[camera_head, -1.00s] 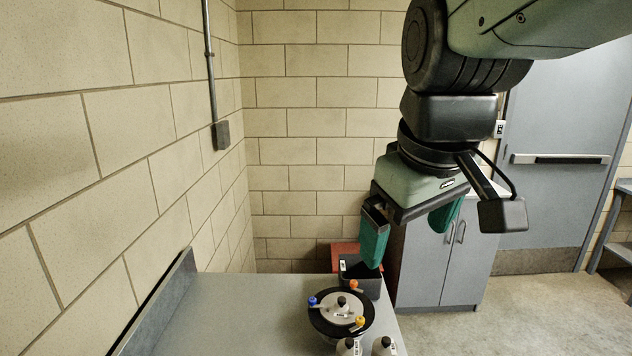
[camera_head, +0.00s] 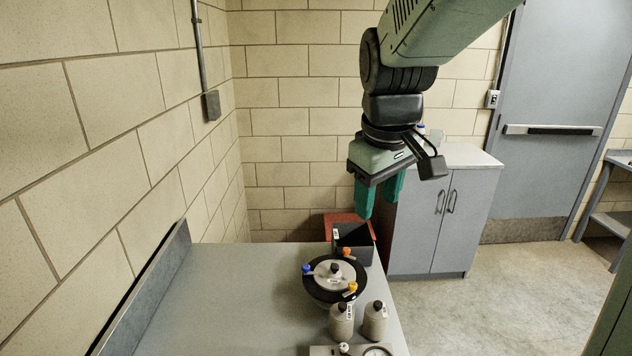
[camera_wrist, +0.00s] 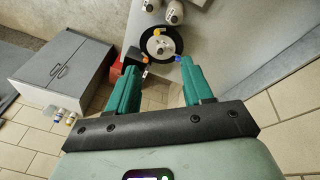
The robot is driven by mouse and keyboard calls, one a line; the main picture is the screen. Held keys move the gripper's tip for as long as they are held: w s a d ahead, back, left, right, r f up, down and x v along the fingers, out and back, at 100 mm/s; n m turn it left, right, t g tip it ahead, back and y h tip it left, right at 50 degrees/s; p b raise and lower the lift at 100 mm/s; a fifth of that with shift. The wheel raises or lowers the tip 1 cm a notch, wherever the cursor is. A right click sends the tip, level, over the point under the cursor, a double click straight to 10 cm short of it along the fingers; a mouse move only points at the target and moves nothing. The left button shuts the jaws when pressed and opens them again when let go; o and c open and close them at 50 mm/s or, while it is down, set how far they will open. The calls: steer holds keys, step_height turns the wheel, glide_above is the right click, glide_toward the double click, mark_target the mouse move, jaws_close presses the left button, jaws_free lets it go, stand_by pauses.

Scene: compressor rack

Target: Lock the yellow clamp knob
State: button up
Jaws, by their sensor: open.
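The yellow clamp knob (camera_head: 352,287) is on the near right rim of a round lidded vessel (camera_head: 320,290) on the grey bench. It also shows in the wrist view (camera_wrist: 157,31), at the far side of the lid. A blue knob (camera_head: 306,268) and an orange knob (camera_head: 347,251) sit elsewhere around the same rim. My gripper (camera_head: 378,203) is open and empty, with green fingers pointing down. It is raised above the bench's far right edge, apart from the vessel. In the wrist view, its fingers (camera_wrist: 160,70) stand wide apart, with the vessel beyond them.
A dark open bin (camera_head: 356,247) stands just behind the vessel, with a red object (camera_head: 340,219) behind it. Two grey bottles (camera_head: 342,321) (camera_head: 375,321) and a gauge panel (camera_head: 376,351) stand in front. A grey cabinet (camera_head: 440,220) is at right. The bench's left part is clear.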

steer(key=w+f+n+g, duration=0.2)
steer(key=w+f+n, duration=0.1)
steer(key=w+f, duration=0.7)
steer(key=n+g, duration=0.1)
steer(key=n, duration=0.2)
glide_toward(353, 284)
step_height(353, 284, down, 8)
steer(key=shift+w+d+f, duration=0.1)
steer(key=shift+d, duration=0.05)
steer(key=shift+c, duration=0.2)
jaws_close()
